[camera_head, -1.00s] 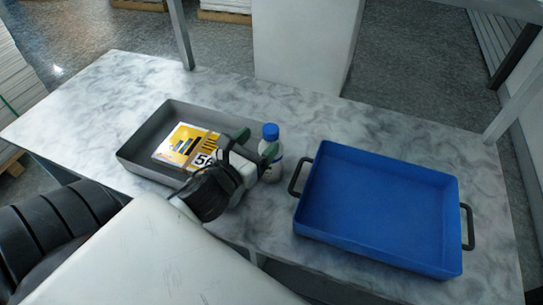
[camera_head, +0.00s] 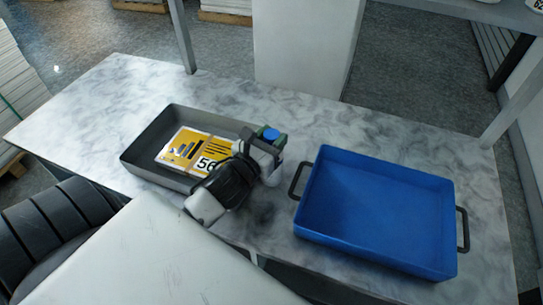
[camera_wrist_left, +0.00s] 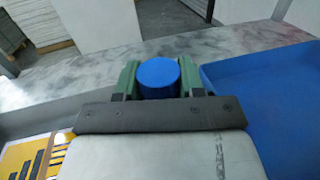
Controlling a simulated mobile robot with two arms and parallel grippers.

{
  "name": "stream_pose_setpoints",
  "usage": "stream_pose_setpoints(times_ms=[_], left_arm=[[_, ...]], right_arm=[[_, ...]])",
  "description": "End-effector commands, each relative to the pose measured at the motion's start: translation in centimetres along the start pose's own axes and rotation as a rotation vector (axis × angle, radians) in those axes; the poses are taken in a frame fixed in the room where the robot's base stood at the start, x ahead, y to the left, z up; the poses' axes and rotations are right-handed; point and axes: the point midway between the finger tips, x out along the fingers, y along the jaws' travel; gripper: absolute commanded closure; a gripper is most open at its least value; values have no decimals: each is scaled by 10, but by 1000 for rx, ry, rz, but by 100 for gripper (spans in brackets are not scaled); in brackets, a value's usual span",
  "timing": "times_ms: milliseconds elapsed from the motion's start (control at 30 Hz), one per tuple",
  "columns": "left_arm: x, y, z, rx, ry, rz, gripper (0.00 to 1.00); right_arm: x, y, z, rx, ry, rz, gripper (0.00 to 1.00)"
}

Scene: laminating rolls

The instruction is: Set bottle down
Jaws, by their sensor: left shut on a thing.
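The bottle (camera_head: 271,178) is white with a blue cap and stands upright between the grey tray and the blue tray. Its blue cap (camera_wrist_left: 158,77) shows between the green fingers in the left wrist view. My left gripper (camera_head: 270,140) is shut on the bottle near its top, and the gripper and wrist hide part of it. I cannot tell whether the bottle's base touches the table (camera_head: 345,120). The left gripper also shows in the left wrist view (camera_wrist_left: 158,80). My right gripper is not in view.
The grey tray (camera_head: 140,148) holds a yellow and white box (camera_head: 184,148) marked 56, left of the bottle. The blue tray (camera_head: 375,215) with black handles lies close on the right. The marble table is clear behind the bottle. A metal post (camera_head: 183,35) rises at the back edge.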

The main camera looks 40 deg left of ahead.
Motion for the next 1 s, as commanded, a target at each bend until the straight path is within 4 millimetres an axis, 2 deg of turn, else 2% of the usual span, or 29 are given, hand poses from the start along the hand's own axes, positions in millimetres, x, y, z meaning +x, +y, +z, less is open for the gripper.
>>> stream_pose_setpoints(times_ms=[33,100,133,567,1000], left_arm=[[0,0,0,0,0,0,89],[0,0,0,0,0,0,100],[0,0,0,0,0,0,100],[0,0,3,2,-4,-1,100],[0,0,36,3,-6,-2,100]], right_arm=[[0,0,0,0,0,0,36],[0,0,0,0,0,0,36],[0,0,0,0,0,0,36],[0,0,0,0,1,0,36],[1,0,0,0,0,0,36]])
